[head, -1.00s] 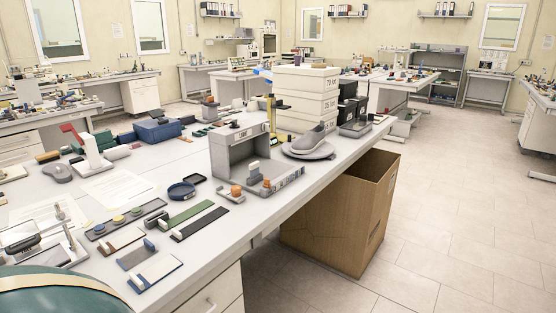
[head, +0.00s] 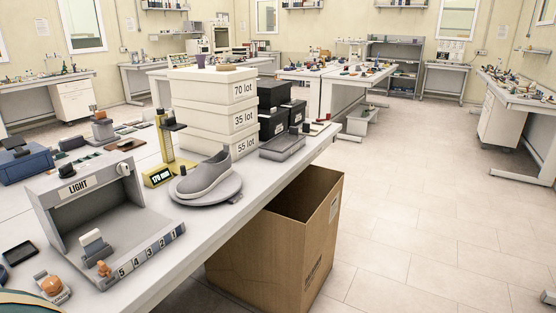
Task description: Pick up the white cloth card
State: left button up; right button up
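I cannot make out a white cloth card for certain in the head view now. A grey light box (head: 84,183) marked "LIGHT" stands at the left on the bench, with a numbered strip (head: 150,256) along its front. A small grey and white block (head: 94,245) sits in its opening, and an orange-topped piece (head: 104,268) is beside it. Neither of my grippers is in view.
A cardboard box (head: 262,252) stands on the floor against the bench (head: 190,249). The floor to the right is clear.

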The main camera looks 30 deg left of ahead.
aim_at(92, 242)
jog(key=i+u, duration=0.3)
jog(key=i, duration=0.5)
jog(key=i+l+u, duration=0.15)
jog(key=i+u, duration=0.15)
jog(key=i, duration=0.5)
jog(key=i+u, duration=0.1)
jog(key=u, duration=0.3)
jog(key=i+u, duration=0.1)
jog(key=u, duration=0.3)
jog(key=l+u, duration=0.1)
jog(key=u, duration=0.3)
jog(key=i+l+u, duration=0.1)
jog(key=u, duration=2.15)
